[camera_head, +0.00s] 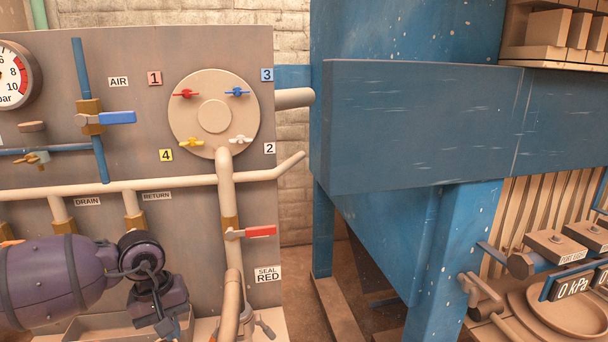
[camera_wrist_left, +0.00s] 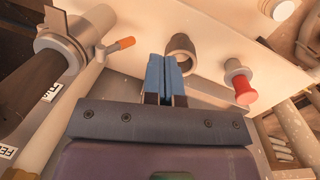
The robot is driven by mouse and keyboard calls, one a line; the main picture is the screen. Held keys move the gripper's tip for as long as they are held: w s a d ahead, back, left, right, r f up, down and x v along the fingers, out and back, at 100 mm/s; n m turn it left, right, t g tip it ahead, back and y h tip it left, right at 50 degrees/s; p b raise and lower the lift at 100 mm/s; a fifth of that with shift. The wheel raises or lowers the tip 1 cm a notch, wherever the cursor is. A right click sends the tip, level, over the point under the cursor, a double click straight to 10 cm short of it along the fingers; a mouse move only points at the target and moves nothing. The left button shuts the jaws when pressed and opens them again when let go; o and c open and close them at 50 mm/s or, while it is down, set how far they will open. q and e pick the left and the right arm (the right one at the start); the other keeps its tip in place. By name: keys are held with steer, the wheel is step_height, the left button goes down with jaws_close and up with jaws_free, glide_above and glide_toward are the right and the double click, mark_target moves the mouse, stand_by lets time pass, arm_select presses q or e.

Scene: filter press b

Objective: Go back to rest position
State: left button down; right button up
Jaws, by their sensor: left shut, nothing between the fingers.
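My left arm comes in from the lower left of the head view, purple with a dark wrist. My left gripper (camera_head: 168,325) hangs at its end, pointing down in front of the lower part of the grey valve panel (camera_head: 130,235). In the left wrist view my left gripper (camera_wrist_left: 166,66) shows its two blue fingers pressed together with nothing between them. A round pipe opening (camera_wrist_left: 181,48) lies just beyond the fingertips; I cannot tell whether they touch it. My right gripper is not in view.
Pipes and valves stick out of the panel, including a red-handled valve (camera_head: 250,232) right of my gripper and a blue-handled one (camera_head: 105,119) above. A red knob (camera_wrist_left: 244,90) shows in the wrist view. The blue press frame (camera_head: 420,125) stands at right, with a narrow floor gap between.

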arm_select(q)
steer(key=s+d+f+n+t+h, duration=0.1)
steer(key=s+d+n+h, duration=0.3)
steer(key=d+n+h, duration=0.45)
steer(key=s+d+f+n+t+h, duration=0.1)
steer(key=s+d+n+h, duration=0.4)
steer(key=d+n+h, duration=0.3)
steer(key=a+f+n+t+y, duration=0.5)
steer(key=n+t, duration=0.3)
steer(key=n, duration=0.9)
steer(key=a+f+n+t+y, duration=0.3)
steer(key=a+n+t+y, duration=0.3)
steer(key=n, duration=1)
steer(key=s+a+f+n+g+y, duration=0.2)
steer(key=s+a+f+n+y, duration=0.1)
steer(key=s+f+n, duration=0.3)
steer(key=s+a+f+n+g+y, duration=0.2)
steer(key=s+a+f+n+y, duration=0.2)
steer(key=s+f+n, duration=0.3)
steer(key=n, duration=0.4)
steer(key=shift+s+a, duration=0.35)
steer(key=shift+s, duration=0.05)
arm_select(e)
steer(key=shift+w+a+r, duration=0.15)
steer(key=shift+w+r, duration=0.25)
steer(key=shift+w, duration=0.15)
arm_select(q)
steer(key=shift+y, duration=0.25)
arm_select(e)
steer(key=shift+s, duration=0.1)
